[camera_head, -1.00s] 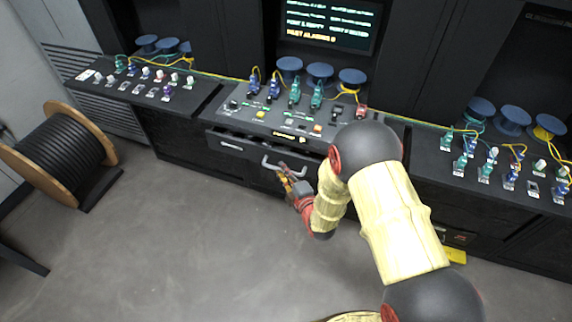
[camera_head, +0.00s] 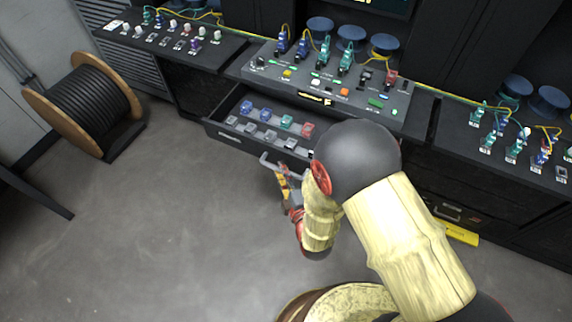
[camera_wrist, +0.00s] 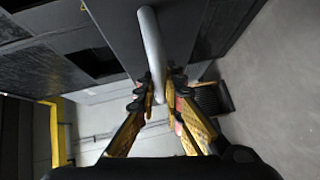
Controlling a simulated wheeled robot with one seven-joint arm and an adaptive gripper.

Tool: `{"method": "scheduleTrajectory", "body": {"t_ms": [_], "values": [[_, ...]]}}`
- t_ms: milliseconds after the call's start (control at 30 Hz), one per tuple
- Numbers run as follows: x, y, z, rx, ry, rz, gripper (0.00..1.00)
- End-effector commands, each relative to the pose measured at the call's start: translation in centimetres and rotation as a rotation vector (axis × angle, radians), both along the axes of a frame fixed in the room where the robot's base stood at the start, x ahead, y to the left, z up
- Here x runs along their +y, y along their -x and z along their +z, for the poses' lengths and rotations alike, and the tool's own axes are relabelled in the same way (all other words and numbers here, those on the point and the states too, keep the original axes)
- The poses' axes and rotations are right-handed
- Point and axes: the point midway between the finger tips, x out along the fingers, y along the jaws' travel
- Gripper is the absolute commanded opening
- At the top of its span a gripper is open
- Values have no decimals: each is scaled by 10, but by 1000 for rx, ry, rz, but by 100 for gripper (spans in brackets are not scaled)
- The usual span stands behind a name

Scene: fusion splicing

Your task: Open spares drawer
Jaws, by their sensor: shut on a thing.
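The spares drawer (camera_head: 225,135) under the middle console is pulled out, its inside showing. It holds rows of small parts: blue, green, red and grey ones (camera_head: 266,115). My gripper (camera_head: 283,170) is at the drawer's grey bar handle (camera_head: 268,161), in front of the drawer face. In the wrist view my gripper (camera_wrist: 160,95) has its two yellow-and-black fingers on either side of the handle bar (camera_wrist: 151,45), closed on it. My arm hides the right end of the drawer in the head view.
The console (camera_head: 330,88) above the drawer carries plugs, buttons and blue spools. Side benches stand left (camera_head: 165,45) and right (camera_head: 525,150). A cable reel (camera_head: 85,105) stands on the floor at left. The grey floor (camera_head: 170,230) before the drawer is clear.

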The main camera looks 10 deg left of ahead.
Motion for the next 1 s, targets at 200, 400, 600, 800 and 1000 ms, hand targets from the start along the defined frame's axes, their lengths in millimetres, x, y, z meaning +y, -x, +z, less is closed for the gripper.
{"method": "scheduleTrajectory", "body": {"t_ms": [200, 400, 600, 800, 1000], "values": [[0, 2, -1, 3, 0, 0, 0], [0, 2, -1, 3, 0, 0, 11], [0, 2, -1, 2, 0, 0, 22], [1, 2, 0, 1, 0, 0, 29], [0, 2, 0, 0, 0, 0, 29]]}}
